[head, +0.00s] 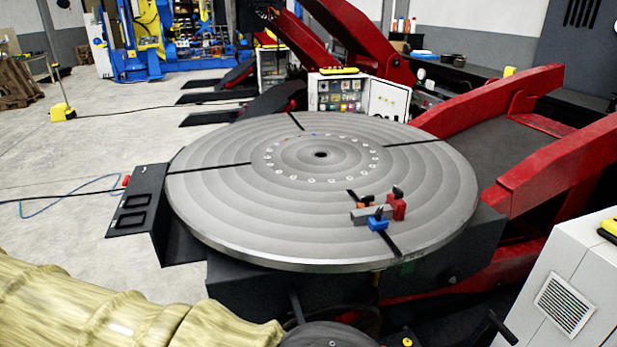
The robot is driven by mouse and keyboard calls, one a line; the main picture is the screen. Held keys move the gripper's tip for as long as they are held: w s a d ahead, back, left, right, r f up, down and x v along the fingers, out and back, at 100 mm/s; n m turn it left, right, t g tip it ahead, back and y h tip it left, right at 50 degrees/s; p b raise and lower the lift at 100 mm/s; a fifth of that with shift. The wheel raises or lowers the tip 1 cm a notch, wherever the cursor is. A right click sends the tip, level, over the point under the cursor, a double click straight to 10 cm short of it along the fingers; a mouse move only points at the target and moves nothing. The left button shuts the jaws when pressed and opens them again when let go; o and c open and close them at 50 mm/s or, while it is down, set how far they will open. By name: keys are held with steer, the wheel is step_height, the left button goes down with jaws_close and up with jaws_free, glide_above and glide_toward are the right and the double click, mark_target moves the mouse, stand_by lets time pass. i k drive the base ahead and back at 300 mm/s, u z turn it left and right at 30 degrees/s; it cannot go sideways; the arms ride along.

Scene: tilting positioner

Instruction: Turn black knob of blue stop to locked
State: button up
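The blue stop (377,224) is a small block at the front right of the large round grey table (225,205), over a dark slot. A small black knob (378,213) shows on top of the blue stop; it is too small to tell which way it points or whether it is locked. A grey bar-shaped block (361,215) lies just behind the blue stop and seems to touch it. My gripper is not clearly visible. A yellowish sleeve, probably on my arm, fills the lower left, well apart from the blue stop.
A red stop (397,209) with a black top and an orange piece (363,203) stand close around the grey block. Red positioner arms (560,160) rise at the right. A white cabinet (570,285) stands at lower right. The rest of the round table is clear.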

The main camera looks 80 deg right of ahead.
mark_target(377, 217)
steer(key=u, duration=0.1)
steer(key=k, duration=0.8)
steer(key=z, duration=1.3)
